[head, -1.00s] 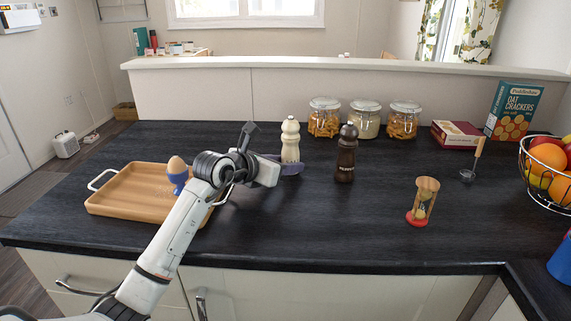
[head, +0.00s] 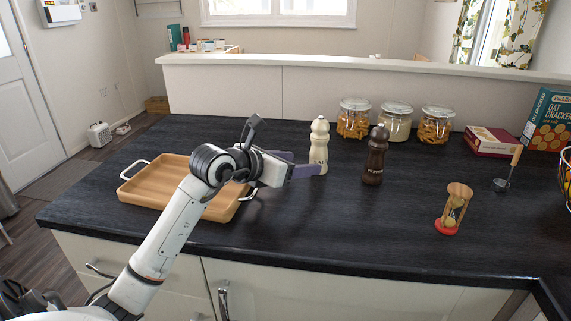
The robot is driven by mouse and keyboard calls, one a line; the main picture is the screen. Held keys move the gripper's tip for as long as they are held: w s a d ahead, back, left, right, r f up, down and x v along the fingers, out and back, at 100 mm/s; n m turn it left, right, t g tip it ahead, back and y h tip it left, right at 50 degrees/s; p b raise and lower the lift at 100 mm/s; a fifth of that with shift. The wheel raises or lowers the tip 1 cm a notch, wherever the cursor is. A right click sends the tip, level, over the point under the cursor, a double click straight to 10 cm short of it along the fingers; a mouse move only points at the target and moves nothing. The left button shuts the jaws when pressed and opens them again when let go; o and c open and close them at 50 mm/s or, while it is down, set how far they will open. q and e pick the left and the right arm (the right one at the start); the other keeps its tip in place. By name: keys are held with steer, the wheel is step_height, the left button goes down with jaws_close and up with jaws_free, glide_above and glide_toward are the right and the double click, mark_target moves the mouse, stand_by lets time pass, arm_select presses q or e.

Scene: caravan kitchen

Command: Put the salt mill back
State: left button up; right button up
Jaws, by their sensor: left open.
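The cream salt mill (head: 319,143) stands upright on the dark counter, left of the dark pepper mill (head: 375,157). My left gripper (head: 306,165) is at the salt mill's lower left, its purple fingers apart. One finger reaches across the front of the mill's lower body; the other lies behind and to the left. I cannot tell whether either finger touches the mill. My right gripper is out of view.
A wooden tray (head: 152,189) lies at the left, partly behind my arm. Glass jars (head: 396,122) stand along the back ledge. The front middle of the counter is clear.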

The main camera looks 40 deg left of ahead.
arm_select(q)
steer(key=v, duration=0.5)
